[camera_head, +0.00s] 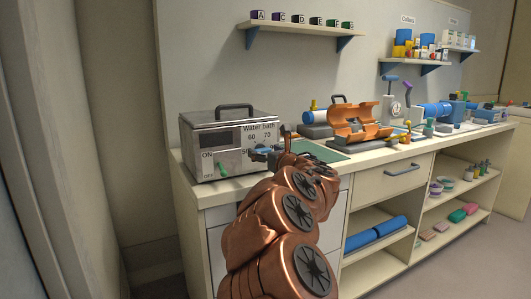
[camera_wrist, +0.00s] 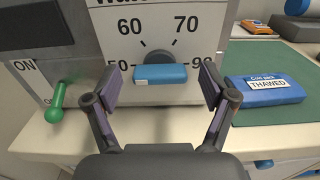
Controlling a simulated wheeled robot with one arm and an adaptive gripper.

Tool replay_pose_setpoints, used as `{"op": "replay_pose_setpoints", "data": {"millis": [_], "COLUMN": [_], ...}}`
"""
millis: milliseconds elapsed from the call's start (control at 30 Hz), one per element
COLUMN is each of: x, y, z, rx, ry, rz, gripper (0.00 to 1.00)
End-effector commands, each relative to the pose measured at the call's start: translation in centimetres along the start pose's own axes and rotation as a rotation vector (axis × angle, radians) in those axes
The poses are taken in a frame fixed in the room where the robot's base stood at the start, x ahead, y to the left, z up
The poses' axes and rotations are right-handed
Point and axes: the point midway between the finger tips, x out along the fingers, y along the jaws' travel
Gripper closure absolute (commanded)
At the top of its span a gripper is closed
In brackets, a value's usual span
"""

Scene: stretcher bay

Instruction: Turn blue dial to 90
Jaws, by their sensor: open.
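The water bath (camera_head: 228,167) is a metal box with a top handle at the left end of the counter. In the wrist view, its blue dial (camera_wrist: 160,73) is a horizontal bar on a dark round base, below the printed 60 and 70. A small white mark is at the dial's left end, on the side of a partly hidden number that seems to be 50. The 90 (camera_wrist: 203,60) is at the right, partly covered by a finger. My gripper (camera_wrist: 163,88) is open, one finger at each side of the dial, with visible gaps. Contact is not visible.
A green lever (camera_wrist: 57,102) by the ON label is left of my gripper. An orange hinged device (camera_head: 360,122) stands further right on the counter.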

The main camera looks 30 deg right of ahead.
Motion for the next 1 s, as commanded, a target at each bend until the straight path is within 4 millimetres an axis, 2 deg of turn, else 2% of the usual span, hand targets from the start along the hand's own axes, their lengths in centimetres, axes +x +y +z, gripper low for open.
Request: {"op": "replay_pose_setpoints", "data": {"millis": [300, 867, 900, 1000], "x": [0.34, 0.33, 0.35, 0.34], "y": [0.04, 0.03, -0.55, -0.12], "z": [0.03, 0.00, -0.04, 0.00], "rx": [0.000, 0.000, 0.001, 0.003], "ry": [0.000, 0.000, 0.000, 0.000], "rz": [0.001, 0.001, -0.001, 0.000], "gripper": [0.17, 0.74, 0.77, 0.77]}}
